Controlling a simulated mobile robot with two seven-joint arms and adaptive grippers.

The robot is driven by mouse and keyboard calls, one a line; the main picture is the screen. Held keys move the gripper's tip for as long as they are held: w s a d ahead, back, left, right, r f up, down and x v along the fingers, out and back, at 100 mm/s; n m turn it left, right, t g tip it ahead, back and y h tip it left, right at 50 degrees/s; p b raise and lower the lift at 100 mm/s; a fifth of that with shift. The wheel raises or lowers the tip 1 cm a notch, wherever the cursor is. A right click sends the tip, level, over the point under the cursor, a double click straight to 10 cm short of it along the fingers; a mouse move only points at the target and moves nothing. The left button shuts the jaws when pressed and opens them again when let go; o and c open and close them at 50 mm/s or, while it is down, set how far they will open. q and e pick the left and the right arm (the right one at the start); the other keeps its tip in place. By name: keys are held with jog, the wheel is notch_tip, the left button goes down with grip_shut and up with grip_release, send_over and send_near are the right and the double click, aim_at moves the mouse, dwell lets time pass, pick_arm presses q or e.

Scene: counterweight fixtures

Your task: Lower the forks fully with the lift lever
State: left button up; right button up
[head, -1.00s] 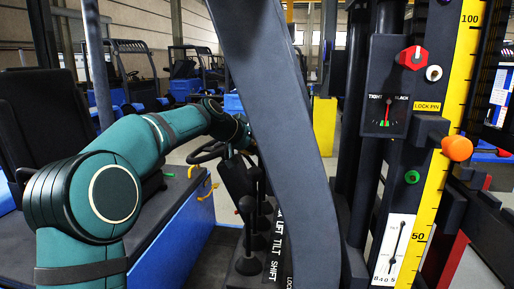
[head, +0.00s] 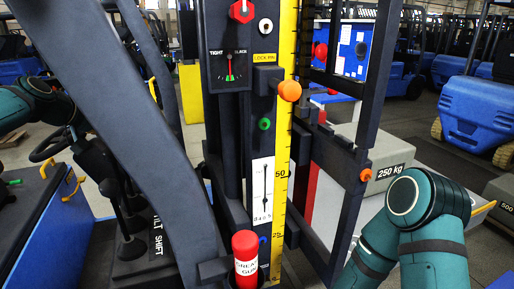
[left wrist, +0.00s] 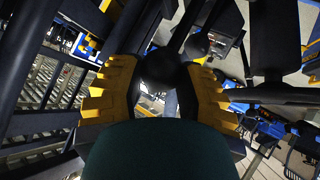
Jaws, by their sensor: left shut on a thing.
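The left wrist view shows my left gripper (left wrist: 156,80) with yellow ridged fingers shut on a dark round knob (left wrist: 158,68). It looks like a lever knob; its label is not readable there. Black levers (head: 120,215) stand beside a label plate (head: 157,238) showing TILT and SHIFT; the LIFT label is hidden. The mast (head: 229,130) carries a yellow height scale (head: 281,150). I cannot make out the forks. My right gripper is out of view.
A tight/slack gauge (head: 229,70), an orange lock pin knob (head: 289,91) and a red cylinder (head: 246,258) are on the mast. A grey 250 kg weight (head: 372,165) stands behind it. My right arm (head: 425,215) is at lower right. Blue forklifts (head: 476,110) stand behind.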

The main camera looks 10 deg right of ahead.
dwell(0.3)
pick_arm(q)
jog(key=w+d+f, duration=0.1)
jog(key=d, duration=0.6)
jog(key=shift+w, duration=0.35)
jog(key=shift+w+d+f, duration=0.1)
jog(key=shift+w+d, duration=0.1)
jog(key=shift+d, duration=0.4)
dwell(1.3)
jog(key=shift+s+a+r, duration=0.2)
jog(key=shift+s+a, duration=0.15)
jog(key=shift+a, duration=1)
jog(key=shift+s+a+r, duration=0.25)
jog(key=shift+s+a, duration=0.1)
jog(key=shift+a, duration=1.05)
jog(key=shift+s+a+r, duration=0.2)
jog(key=shift+s+a, duration=0.15)
jog(key=shift+a, duration=1)
